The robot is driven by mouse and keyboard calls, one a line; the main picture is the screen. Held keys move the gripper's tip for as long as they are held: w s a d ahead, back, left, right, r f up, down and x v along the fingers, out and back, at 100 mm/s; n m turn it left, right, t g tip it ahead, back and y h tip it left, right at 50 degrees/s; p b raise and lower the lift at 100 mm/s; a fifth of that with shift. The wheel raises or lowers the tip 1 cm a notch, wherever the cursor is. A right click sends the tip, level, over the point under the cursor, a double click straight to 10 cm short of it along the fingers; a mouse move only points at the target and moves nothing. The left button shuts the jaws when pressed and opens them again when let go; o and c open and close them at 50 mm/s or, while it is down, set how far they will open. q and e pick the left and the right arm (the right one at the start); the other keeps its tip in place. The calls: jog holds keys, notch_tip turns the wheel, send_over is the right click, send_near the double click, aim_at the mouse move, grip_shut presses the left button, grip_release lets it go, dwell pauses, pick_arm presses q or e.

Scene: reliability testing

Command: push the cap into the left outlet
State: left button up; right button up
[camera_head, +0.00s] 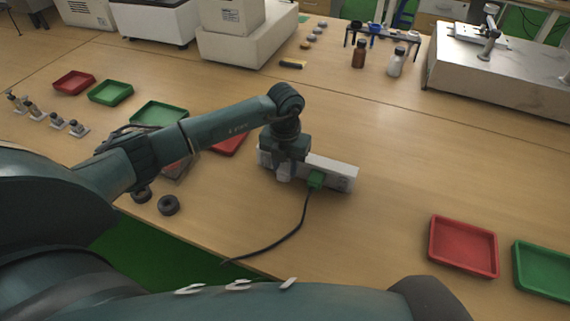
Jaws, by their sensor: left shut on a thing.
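A white outlet strip (340,177) lies on the wooden table near the middle of the head view. A green plug (316,180) with a dark cord sits at its front side, right of my gripper. My left gripper (288,172) points down over the left part of the strip, close to or touching it. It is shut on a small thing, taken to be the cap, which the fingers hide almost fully. The left outlet is hidden under the gripper, so I cannot tell whether the cap is in it. My right gripper is not in view.
The cord (290,238) runs to the table's front edge. A red tray (463,246) and a green tray (543,269) stand at right. Bottles (359,54) and a metal-topped device (490,65) stand behind.

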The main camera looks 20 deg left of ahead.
pick_arm(q)
jog(key=shift+w+b, duration=0.45)
jog(key=shift+w, duration=0.05)
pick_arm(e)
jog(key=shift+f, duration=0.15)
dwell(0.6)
pick_arm(q)
jog(key=o, duration=1.1)
jog(key=shift+c, duration=0.2)
